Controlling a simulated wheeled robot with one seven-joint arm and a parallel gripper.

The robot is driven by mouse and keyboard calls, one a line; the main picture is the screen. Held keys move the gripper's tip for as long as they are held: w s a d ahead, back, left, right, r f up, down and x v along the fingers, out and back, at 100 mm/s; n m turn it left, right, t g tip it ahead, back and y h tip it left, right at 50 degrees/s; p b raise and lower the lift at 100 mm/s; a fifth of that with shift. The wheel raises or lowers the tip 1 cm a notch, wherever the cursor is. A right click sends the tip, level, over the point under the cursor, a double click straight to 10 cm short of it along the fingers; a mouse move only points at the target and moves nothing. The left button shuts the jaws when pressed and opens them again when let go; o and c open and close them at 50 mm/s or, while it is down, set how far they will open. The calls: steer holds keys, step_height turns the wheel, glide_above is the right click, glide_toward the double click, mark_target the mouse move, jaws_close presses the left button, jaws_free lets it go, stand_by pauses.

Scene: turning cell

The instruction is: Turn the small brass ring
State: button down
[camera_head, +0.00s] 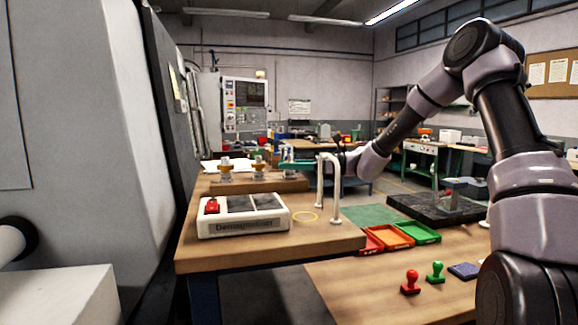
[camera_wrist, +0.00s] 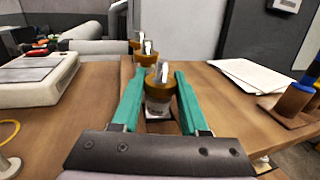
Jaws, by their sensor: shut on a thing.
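Several brass rings sit on clear-and-metal fittings in a row on a wooden block. In the wrist view the nearest brass ring (camera_wrist: 158,84) is between the teal fingers of my gripper (camera_wrist: 159,78), which is shut on it. A pale metal piece stands up from its top. Two more brass rings (camera_wrist: 146,59) stand beyond it. In the head view two brass rings (camera_head: 225,163) (camera_head: 258,159) show to the left of my gripper (camera_head: 286,163); the held ring is hidden there. I cannot tell the rings' sizes apart surely.
A white box with a red switch (camera_head: 247,223) stands in front of the row. A yellow loop (camera_head: 305,216) lies on the bench. Papers (camera_wrist: 250,75) and a blue-topped post (camera_wrist: 292,100) are right of the fingers.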

steer(key=m+t, duration=0.2)
steer(key=t, duration=0.1)
steer(key=m+t+h, duration=0.1)
steer(key=m+t, duration=0.1)
steer(key=t, duration=0.1)
steer(key=shift+s+t, duration=0.1)
steer(key=shift+t, duration=0.3)
steer(key=shift+m+t+h, duration=1.2)
steer(key=shift+m+t, duration=0.5)
steer(key=shift+t, duration=0.4)
steer(key=shift+c, duration=2.1)
jaws_free()
